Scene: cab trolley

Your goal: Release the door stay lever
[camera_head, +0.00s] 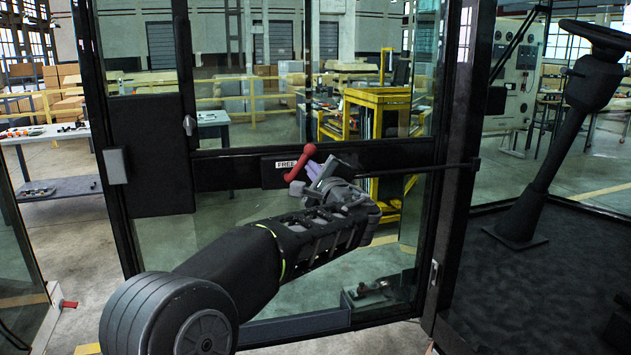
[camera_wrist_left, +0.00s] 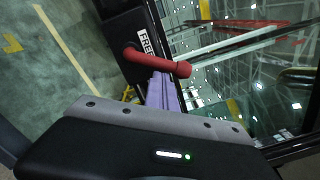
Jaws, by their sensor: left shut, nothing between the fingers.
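The red door stay lever (camera_head: 301,162) is on the dark crossbar (camera_head: 230,170) of the glazed cab door, beside a white label reading FREE (camera_head: 286,164). It slants, with its rounded end at the upper right. In the left wrist view the lever (camera_wrist_left: 158,62) runs across just beyond my fingertips. My left gripper (camera_head: 312,172), with purple fingers, is shut and empty, close against the lever's right side; its fingers (camera_wrist_left: 162,88) look near or touching, and I cannot tell which. My right gripper is not in view.
A thin dark rod (camera_head: 425,169) runs from the crossbar to the door post (camera_head: 462,170) at the right. A steering column (camera_head: 550,140) stands on the cab floor further right. A yellow trolley (camera_head: 375,115) and workbenches stand behind the glass.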

